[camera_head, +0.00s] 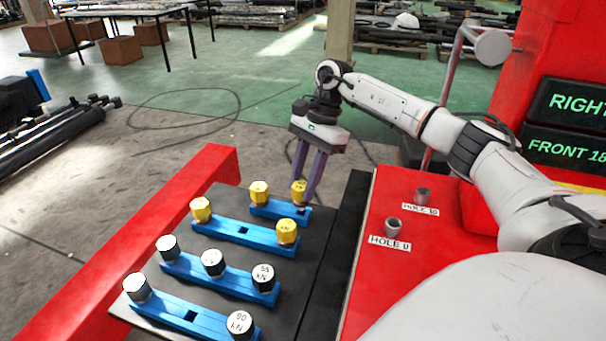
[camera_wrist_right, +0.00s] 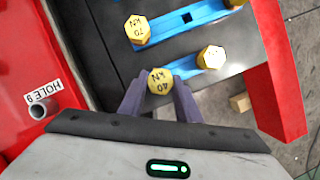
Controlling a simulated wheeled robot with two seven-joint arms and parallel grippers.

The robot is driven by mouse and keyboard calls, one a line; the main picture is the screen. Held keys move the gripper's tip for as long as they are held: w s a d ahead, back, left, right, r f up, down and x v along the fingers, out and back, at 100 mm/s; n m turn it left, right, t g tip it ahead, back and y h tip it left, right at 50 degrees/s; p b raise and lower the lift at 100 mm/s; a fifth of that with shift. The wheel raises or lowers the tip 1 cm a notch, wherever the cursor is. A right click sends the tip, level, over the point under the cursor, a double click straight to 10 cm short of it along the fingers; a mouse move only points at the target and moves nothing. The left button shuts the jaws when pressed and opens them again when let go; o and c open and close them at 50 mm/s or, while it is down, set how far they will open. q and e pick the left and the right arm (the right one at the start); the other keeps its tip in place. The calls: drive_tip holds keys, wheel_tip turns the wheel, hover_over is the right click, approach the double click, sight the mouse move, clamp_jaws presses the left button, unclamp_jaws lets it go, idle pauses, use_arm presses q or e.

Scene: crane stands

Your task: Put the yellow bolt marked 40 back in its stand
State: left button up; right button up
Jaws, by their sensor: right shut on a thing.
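The yellow bolt marked 40 (camera_wrist_right: 159,80) is between the fingers of my right gripper (camera_wrist_right: 160,98) in the right wrist view. In the head view, my right gripper (camera_head: 303,190) points down, shut on this bolt (camera_head: 299,188) at the right end of the short blue stand (camera_head: 279,209). The bolt's head looks a little high over the stand; I cannot tell whether its tip is in the socket. Another yellow bolt (camera_head: 259,191) stands upright at the stand's left end. My left gripper is not in view.
A longer blue stand (camera_head: 243,233) holds two yellow bolts, with an empty square socket between them. Grey tubes labelled HOLE 9 (camera_head: 393,227) and HOLE 10 (camera_head: 423,195) rise from the red surface at right.

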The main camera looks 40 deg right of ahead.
drive_tip(key=shift+f+b, duration=0.8)
drive_tip(key=shift+f, duration=0.65)
drive_tip(key=o, duration=1.2)
drive_tip(key=shift+r, duration=0.15)
drive_tip(key=shift+p+v, duration=1.8)
drive_tip(key=shift+v, duration=0.65)
drive_tip(key=shift+v, duration=5.15)
